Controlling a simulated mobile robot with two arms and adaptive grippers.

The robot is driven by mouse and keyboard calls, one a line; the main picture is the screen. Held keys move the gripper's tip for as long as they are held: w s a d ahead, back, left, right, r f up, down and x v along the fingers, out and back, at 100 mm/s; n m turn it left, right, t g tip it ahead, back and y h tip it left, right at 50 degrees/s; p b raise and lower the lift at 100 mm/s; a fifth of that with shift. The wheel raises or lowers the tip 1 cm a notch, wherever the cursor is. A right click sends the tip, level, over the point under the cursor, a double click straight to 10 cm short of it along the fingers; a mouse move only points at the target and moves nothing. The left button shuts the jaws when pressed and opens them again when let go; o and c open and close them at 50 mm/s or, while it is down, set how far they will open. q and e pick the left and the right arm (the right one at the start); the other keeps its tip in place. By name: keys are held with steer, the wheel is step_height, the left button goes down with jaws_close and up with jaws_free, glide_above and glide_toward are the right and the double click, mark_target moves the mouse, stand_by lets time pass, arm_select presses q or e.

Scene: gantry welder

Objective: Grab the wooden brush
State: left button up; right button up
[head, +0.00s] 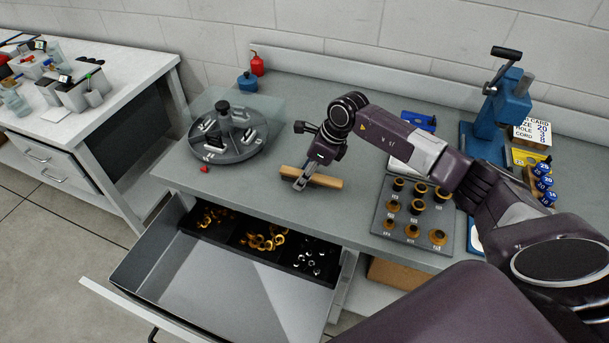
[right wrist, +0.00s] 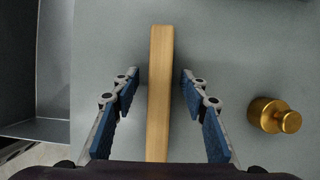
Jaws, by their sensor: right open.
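The wooden brush (head: 325,181) lies on the grey workbench, near its front edge and behind the open drawer. Only its plain wooden bar shows, and I cannot see bristles. My right gripper (head: 301,184) is over the brush with its fingers pointing down. In the right wrist view the wooden brush (right wrist: 160,90) runs lengthwise between the two blue-padded fingers of my right gripper (right wrist: 160,88). The gripper is open, with a gap on each side of the bar. My left gripper is not in view.
An open drawer (head: 205,285) with bins of brass parts juts out in front. A tray (head: 408,243) of brass pieces stands right of the brush, and a round carousel (head: 240,152) stands left. A blue press (head: 500,115) is at the back right. A small red piece (head: 204,169) lies near the carousel.

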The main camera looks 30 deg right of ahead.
jaws_close()
steer(key=shift+r, duration=0.1)
stand_by(0.3)
